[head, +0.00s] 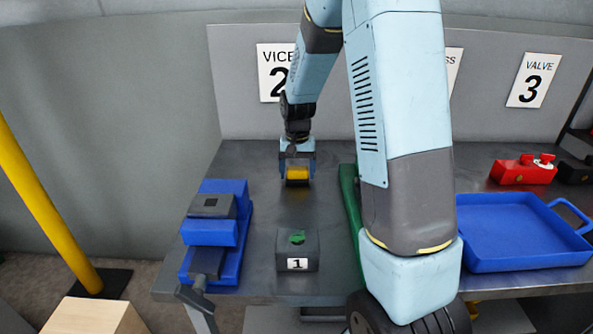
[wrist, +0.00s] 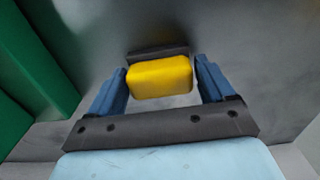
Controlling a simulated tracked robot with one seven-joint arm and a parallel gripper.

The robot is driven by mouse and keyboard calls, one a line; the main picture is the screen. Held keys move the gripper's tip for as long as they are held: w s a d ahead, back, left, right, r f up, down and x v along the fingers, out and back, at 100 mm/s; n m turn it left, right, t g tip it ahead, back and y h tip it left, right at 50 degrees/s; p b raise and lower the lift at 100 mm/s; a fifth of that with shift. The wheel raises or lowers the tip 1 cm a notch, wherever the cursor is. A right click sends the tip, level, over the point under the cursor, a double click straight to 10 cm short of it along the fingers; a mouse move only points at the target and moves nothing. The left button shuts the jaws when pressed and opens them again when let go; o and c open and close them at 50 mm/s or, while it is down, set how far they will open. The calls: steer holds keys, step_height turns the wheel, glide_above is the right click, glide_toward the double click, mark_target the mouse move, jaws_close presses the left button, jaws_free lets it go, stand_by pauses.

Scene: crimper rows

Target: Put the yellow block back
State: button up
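The yellow block (head: 298,173) is between the fingers of my gripper (head: 297,176), over the back part of the grey bench. In the wrist view the yellow block (wrist: 160,77) fills the space between the two blue fingers of my gripper (wrist: 162,82), with a finger against each side. My gripper looks shut on it. A dark bar (wrist: 158,49) shows just beyond the block in the wrist view; I cannot tell what it is. Whether the block's underside touches the bench is hard to tell.
A blue vice (head: 213,232) stands left on the bench (head: 256,205). A green piece (head: 349,200) is partly behind my arm. A blue tray (head: 480,262) and red valve (head: 523,171) are right.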

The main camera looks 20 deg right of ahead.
mark_target(297, 168)
steer(key=o, duration=0.3)
step_height(297, 168, up, 11)
steer(key=s+r+n+t, duration=0.2)
steer(key=s+r+t, duration=0.1)
steer(key=s+r, duration=0.95)
steer(key=s+n+t, duration=0.1)
steer(key=s+t, duration=0.1)
steer(key=s, duration=1.3)
steer(key=shift+s+a+f+n+t, duration=0.2)
steer(key=shift+s+n+t, duration=0.1)
steer(key=shift+s, duration=0.1)
